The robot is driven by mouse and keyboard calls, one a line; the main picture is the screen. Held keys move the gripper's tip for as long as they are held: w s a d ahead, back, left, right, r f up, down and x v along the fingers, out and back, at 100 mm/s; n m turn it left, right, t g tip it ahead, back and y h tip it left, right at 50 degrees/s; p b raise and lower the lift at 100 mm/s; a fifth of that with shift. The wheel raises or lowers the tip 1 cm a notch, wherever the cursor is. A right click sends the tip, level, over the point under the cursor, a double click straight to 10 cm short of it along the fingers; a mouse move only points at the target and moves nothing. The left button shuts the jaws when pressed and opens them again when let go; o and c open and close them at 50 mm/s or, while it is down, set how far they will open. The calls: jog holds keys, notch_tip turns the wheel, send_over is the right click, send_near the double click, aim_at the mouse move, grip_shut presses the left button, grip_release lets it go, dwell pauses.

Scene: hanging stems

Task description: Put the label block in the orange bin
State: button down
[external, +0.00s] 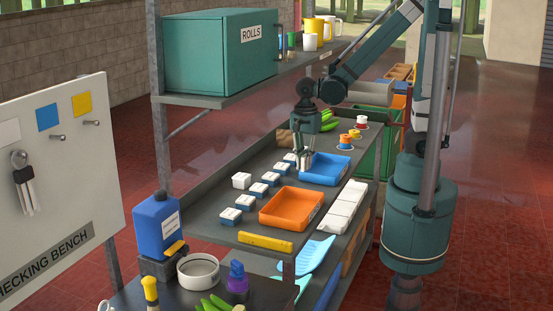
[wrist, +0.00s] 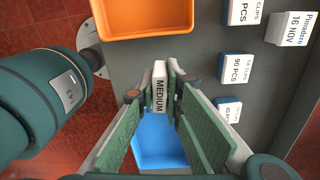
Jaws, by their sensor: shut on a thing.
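My gripper (external: 306,161) is over the blue bin (external: 322,181), and in the wrist view its fingers (wrist: 162,86) are shut on a small white label block (wrist: 159,88) marked MEDIUM. The block shows between the fingertips, with the blue bin (wrist: 158,143) below and behind it. In the external view the held block is mostly hidden by the fingers. The orange bin (external: 281,222) stands nearer the external camera than the blue one and looks empty. It is also at the top of the wrist view (wrist: 150,36), apart from the gripper.
A white tray (external: 344,207) lies right of the orange bin. A shelf (external: 235,95) with a teal cabinet (external: 220,55) hangs above the bench.

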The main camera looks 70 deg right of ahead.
jog(key=s+a+n+p, duration=0.1)
jog(key=s+a, duration=0.1)
jog(key=a, duration=1.5)
jog(key=shift+a+r, duration=0.35)
jog(key=shift+a, duration=0.05)
jog(key=shift+f, duration=0.1)
send_over(293, 212)
jog(key=shift+w+a+f, duration=0.1)
jog(key=shift+f, duration=2.75)
jog(key=shift+f, duration=2.05)
jog(key=shift+f+b, duration=0.2)
jog(key=shift+b, duration=0.25)
jog(key=c, duration=2.5)
grip_release()
jog(key=shift+o, duration=0.2)
